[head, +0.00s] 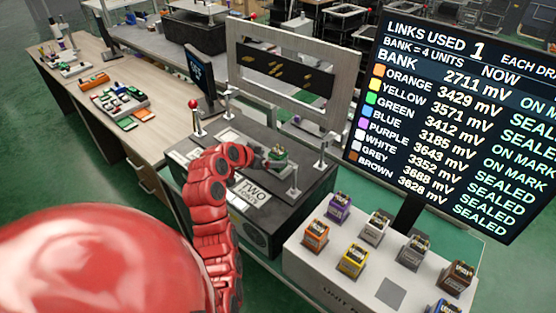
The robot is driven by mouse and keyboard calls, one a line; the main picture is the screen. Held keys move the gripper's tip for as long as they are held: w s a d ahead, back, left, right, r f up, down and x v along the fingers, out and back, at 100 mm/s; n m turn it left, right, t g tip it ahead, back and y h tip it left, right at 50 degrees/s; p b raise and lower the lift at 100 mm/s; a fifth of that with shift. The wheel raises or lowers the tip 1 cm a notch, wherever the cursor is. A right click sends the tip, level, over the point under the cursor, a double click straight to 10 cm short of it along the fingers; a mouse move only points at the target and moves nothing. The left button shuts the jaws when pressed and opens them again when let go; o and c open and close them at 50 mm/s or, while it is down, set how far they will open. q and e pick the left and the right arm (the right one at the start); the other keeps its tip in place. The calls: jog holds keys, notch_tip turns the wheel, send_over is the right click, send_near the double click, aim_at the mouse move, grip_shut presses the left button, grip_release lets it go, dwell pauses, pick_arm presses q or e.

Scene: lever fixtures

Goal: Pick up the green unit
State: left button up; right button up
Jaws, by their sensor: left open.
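The green unit (279,153) is a small block with a green top on the dark box-shaped fixture (262,240), near its right side. My left arm, red and segmented, reaches over the fixture from the left. My left gripper (266,161) is open at the left side of the green unit. It partly covers the unit's lower part, and I cannot tell whether the fingers touch it. My right gripper is not in view.
Thin metal posts stand on the fixture, one with a red ball (193,103). A white stand (322,277) at the lower right holds several coloured units and a bare grey square (390,292). A large display (455,120) stands behind it. A wooden desk (150,145) is at left.

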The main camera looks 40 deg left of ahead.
aim_at(273, 157)
pick_arm(q)
jog(key=shift+p+x, duration=0.6)
jog(key=shift+x, duration=2)
jog(key=shift+w+d+r, duration=0.1)
jog(key=shift+d+r, duration=0.1)
grip_shut()
